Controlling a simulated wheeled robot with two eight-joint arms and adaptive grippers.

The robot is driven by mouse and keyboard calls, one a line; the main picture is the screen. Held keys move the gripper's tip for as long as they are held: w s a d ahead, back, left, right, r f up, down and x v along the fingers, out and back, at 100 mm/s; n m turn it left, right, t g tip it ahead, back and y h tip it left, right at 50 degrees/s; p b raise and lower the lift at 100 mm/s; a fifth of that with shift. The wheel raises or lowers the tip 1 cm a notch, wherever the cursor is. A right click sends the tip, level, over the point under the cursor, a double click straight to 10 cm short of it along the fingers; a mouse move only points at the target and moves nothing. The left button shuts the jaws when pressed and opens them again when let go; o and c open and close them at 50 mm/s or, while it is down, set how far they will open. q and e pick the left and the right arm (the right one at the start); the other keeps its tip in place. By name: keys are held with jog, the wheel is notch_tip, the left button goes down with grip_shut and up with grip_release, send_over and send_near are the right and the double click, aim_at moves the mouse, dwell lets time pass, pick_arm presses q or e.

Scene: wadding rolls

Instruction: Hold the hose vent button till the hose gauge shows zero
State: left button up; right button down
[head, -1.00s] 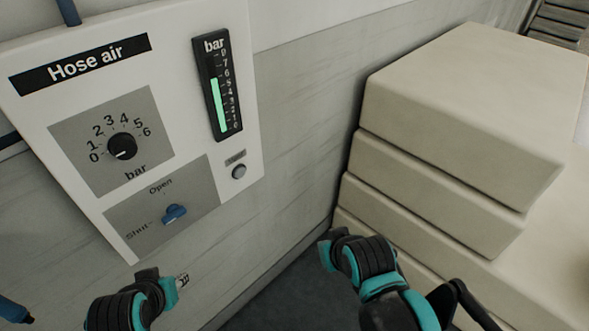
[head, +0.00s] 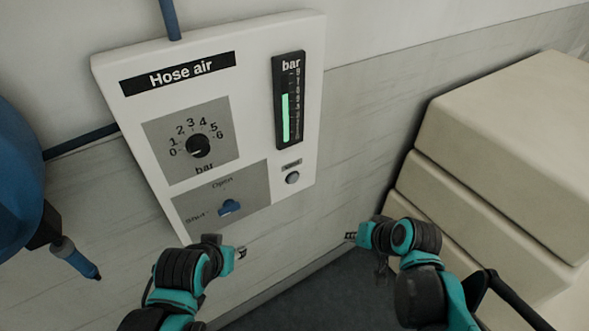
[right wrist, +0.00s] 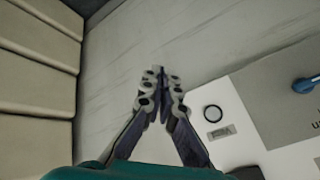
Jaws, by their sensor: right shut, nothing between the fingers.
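The vent button (head: 292,178) is a small round grey button low on the right of the white "Hose air" panel, under a small label. It also shows in the right wrist view (right wrist: 213,113). The hose gauge (head: 288,100) is a black upright strip marked "bar"; its green column stands well above zero, past half of the scale. My right gripper (head: 351,237) is below and right of the button, apart from it. Its fingers are shut and empty in the right wrist view (right wrist: 160,72). My left gripper (head: 240,253) is below the panel; its fingers are too small to judge.
The panel also carries a black pressure dial (head: 198,146) and a blue valve handle (head: 229,207) that seems turned towards "Shut". Cream wadding slabs (head: 500,150) are stacked at right. A blue object with a nozzle (head: 80,262) hangs at left. The wall right of the panel is bare.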

aim_at(293, 179)
jog(key=w+a+r+m+g+y+p, duration=0.1)
jog(key=w+a+m+y+p, duration=0.1)
jog(key=w+a+y+p, duration=0.3)
jog(key=w+a+p, duration=0.1)
jog(key=w+a, duration=0.1)
jog(key=a, duration=0.1)
jog(key=shift+w+r, duration=0.25)
jog(key=shift+r, duration=0.05)
jog(key=shift+w, duration=0.1)
jog(key=w+a, duration=0.5)
jog(key=w, duration=0.2)
jog(key=shift+w+a, duration=0.1)
dwell(1.3)
jog(key=shift+w+a, duration=0.15)
jog(key=shift+w, duration=0.1)
